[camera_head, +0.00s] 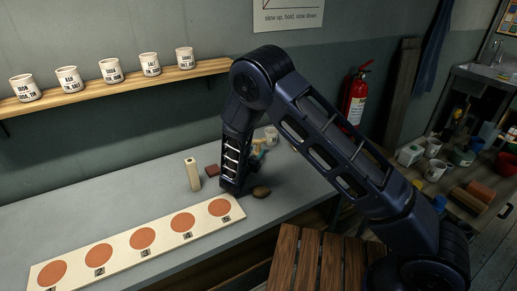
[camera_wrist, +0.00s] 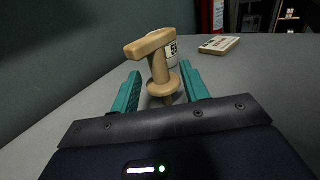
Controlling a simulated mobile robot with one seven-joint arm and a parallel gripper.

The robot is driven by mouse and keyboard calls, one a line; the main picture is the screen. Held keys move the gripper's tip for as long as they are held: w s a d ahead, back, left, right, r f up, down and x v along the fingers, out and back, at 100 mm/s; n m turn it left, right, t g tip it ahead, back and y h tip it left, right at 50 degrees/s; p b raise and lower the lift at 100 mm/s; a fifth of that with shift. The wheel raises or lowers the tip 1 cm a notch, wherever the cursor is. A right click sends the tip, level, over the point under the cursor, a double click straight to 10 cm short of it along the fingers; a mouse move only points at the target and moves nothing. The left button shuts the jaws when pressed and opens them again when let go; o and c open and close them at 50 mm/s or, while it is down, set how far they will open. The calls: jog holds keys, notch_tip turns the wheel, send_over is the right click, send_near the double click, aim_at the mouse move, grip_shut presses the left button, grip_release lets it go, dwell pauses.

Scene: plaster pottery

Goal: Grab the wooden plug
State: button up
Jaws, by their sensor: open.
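The wooden plug (camera_wrist: 158,67) stands upright on the grey tabletop in the wrist view. It has a T-shaped crossbar on top, a stem and a round collar. My gripper (camera_wrist: 161,73) has its two teal fingers apart, one on each side of the plug. The plug's stem is between the fingers, and I see no clear contact. In the head view my gripper (camera_head: 258,156) is low over the table, and my arm hides most of the plug's surroundings there.
A white labelled cup (camera_wrist: 172,50) stands right behind the plug. A pale flat block (camera_wrist: 219,44) lies farther back. In the head view a tall pale block (camera_head: 193,174), a reddish block (camera_head: 212,170), a brown lump (camera_head: 261,192) and a numbered board (camera_head: 121,254) are nearby.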

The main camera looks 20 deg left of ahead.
aim_at(257, 148)
jog(key=w, duration=0.4)
jog(key=shift+d, duration=0.25)
grip_shut()
jog(key=shift+r, duration=0.15)
